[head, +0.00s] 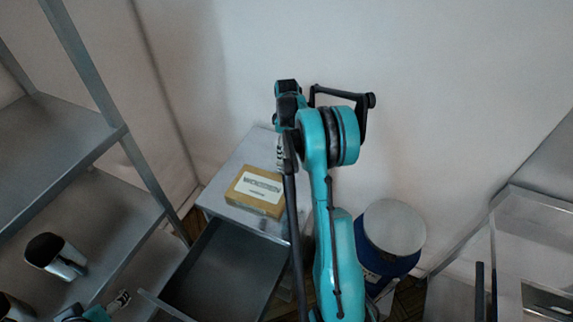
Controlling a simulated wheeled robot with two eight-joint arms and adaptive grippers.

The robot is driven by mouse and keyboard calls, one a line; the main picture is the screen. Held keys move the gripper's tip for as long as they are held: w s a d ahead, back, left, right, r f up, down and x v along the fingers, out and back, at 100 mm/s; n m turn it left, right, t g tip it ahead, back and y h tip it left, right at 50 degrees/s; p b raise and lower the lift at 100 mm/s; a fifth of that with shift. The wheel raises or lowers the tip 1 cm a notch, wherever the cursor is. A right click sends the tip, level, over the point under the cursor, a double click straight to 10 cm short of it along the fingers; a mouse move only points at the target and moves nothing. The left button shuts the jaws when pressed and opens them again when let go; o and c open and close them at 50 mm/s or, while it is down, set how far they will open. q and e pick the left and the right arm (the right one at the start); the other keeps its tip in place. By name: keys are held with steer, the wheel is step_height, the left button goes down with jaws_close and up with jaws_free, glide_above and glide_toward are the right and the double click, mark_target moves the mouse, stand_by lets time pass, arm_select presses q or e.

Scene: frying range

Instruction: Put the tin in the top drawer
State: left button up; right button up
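The tin (256,197), a yellow-brown box with a pale label, lies on the top of a grey metal cabinet (225,208). The cabinet's top drawer (222,270) is pulled out in front of it, and the visible part of its inside looks empty. My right gripper (281,155) points down just past the tin's back right corner. The arm hides part of it, so I cannot tell its opening or whether it touches the tin. My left gripper (121,301) is at the bottom left, near the drawer's front edge; its opening is unclear.
A metal shelf rack (85,140) stands on the left, with a shiny dark-mouthed container (56,256) on a lower shelf. A blue drum with a pale lid (394,227) stands right of the cabinet. A metal-framed unit (530,240) stands at the far right. A wall closes the back.

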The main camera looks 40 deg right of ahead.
mark_target(286, 160)
step_height(286, 160, down, 7)
steer(key=shift+f+b, duration=0.2)
steer(key=shift+b, duration=0.25)
steer(key=shift+s+a, duration=0.1)
steer(key=c, duration=1.4)
